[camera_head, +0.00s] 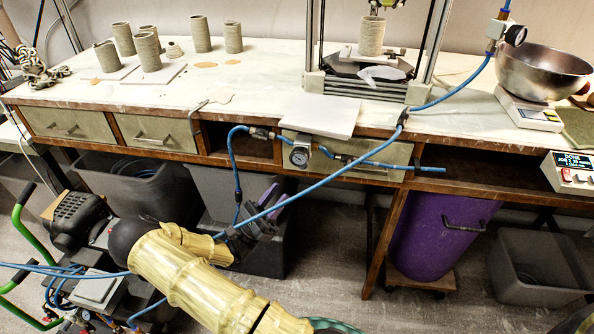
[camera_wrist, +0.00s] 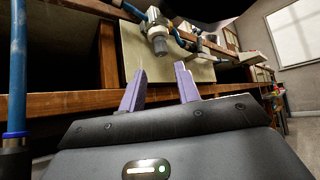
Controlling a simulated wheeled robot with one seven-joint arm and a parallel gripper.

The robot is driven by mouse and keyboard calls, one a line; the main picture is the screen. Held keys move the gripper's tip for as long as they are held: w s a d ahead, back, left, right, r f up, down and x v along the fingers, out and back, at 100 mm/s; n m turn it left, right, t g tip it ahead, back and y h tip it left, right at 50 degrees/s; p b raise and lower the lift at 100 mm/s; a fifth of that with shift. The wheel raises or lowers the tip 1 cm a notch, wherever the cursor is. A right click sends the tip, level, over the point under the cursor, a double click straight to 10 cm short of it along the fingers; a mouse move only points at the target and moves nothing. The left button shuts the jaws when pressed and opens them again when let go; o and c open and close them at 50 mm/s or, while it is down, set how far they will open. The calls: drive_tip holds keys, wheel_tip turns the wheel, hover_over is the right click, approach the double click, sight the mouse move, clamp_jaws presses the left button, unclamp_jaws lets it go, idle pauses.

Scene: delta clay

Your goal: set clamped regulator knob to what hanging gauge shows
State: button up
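A regulator (camera_head: 325,152) with blue hoses sits at the table's front edge, before a drawer front. In the wrist view the regulator's grey knob (camera_wrist: 159,45) points down, beyond and above my fingertips. Another gauge (camera_head: 515,34) hangs from a blue hose and brass fitting at the upper right; its reading is too small to tell. My gripper (camera_wrist: 160,80) has two purple fingers standing apart with nothing between them. In the head view my gripper (camera_head: 277,198) is below the regulator, partly hidden behind a blue hose.
A blue hose (camera_head: 330,178) crosses diagonally in front of my gripper. A white board (camera_head: 321,116) overhangs the table edge above. A purple barrel (camera_head: 432,235) stands under the table at right; a dark bin (camera_head: 270,245) is behind my gripper. A steel bowl (camera_head: 542,72) sits on a scale.

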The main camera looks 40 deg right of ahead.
drive_tip(key=x, duration=0.9)
drive_tip(key=shift+r+b, duration=0.1)
drive_tip(key=shift+b, duration=0.25)
drive_tip(key=c, duration=0.7)
